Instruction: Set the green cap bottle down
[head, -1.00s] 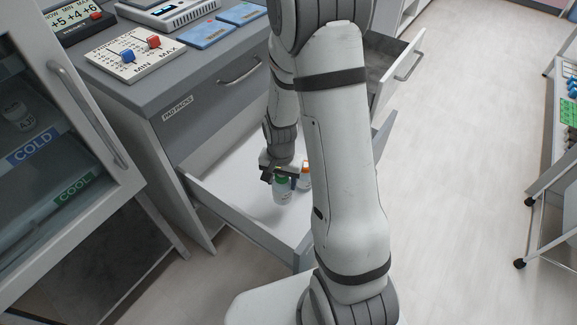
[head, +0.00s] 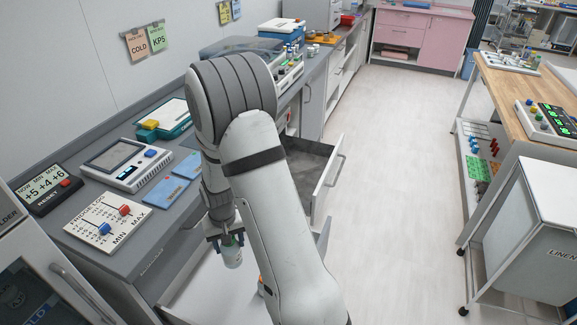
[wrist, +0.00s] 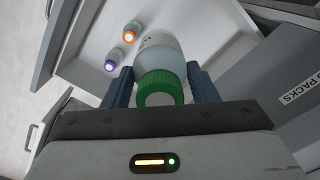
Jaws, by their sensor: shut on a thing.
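My gripper (head: 228,242) is shut on the green cap bottle (head: 232,257), a white bottle, which hangs below the fingers. In the wrist view the green cap (wrist: 160,88) sits between the two fingers and the white body (wrist: 163,52) points away from the camera. The bottle is held above the open white drawer (head: 205,290). An orange cap bottle (wrist: 129,35) and a purple cap bottle (wrist: 110,65) stand in the drawer. In the head view my arm hides much of the drawer.
The grey counter holds a slider panel (head: 108,222), blue pads (head: 172,192) and a device with a screen (head: 125,163). Another open drawer (head: 310,165) lies beyond my arm. A glass-fronted fridge (head: 25,285) stands at the lower left. The floor to the right is clear.

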